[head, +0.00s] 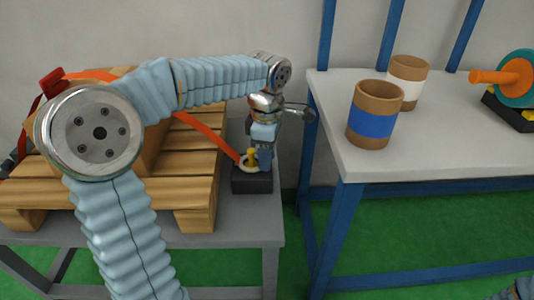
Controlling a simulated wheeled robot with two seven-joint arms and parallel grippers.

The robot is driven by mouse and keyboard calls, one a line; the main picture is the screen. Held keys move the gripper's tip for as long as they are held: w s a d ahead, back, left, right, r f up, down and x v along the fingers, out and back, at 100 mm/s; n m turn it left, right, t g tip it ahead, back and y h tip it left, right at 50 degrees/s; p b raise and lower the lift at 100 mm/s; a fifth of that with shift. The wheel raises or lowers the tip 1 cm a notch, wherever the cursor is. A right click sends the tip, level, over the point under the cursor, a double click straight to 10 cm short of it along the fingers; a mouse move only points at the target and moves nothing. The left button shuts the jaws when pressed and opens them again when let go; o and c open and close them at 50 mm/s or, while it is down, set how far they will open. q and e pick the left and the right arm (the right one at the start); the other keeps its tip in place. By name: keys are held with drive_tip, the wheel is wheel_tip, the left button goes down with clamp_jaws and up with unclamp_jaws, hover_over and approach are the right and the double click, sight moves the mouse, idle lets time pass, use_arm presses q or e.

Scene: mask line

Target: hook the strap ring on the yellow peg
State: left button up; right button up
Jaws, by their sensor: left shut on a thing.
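The yellow peg (252,154) stands upright on a black block (252,184) at the front right corner of the grey table. An orange strap (207,132) runs across the pallet down to a pale ring (244,168) at the peg. The ring looks to be around the peg, low down, but its far side is partly hidden, so I cannot tell fully. My left gripper (265,162) points down at the right of the peg, shut on the ring. Its fingers hide the ring's right side. My right gripper is out of view; only a bit of my right arm shows at the bottom right corner.
A wooden pallet (190,190) with a box on it fills the grey table (245,230), partly behind my left arm. A white table with blue legs (345,165) stands to the right, past a narrow gap. It bears a blue-banded cup (373,124), a white-banded cup (407,82) and an orange-and-teal object (515,78).

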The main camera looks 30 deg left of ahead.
use_arm(q)
drive_tip(key=shift+f, duration=0.3)
drive_tip(key=o, duration=1.1)
drive_tip(key=shift+o, duration=0.2)
drive_tip(key=shift+r, duration=0.15)
wheel_tip(320, 180, up, 14)
drive_tip(key=p, duration=0.3)
drive_tip(key=shift+f, duration=0.25)
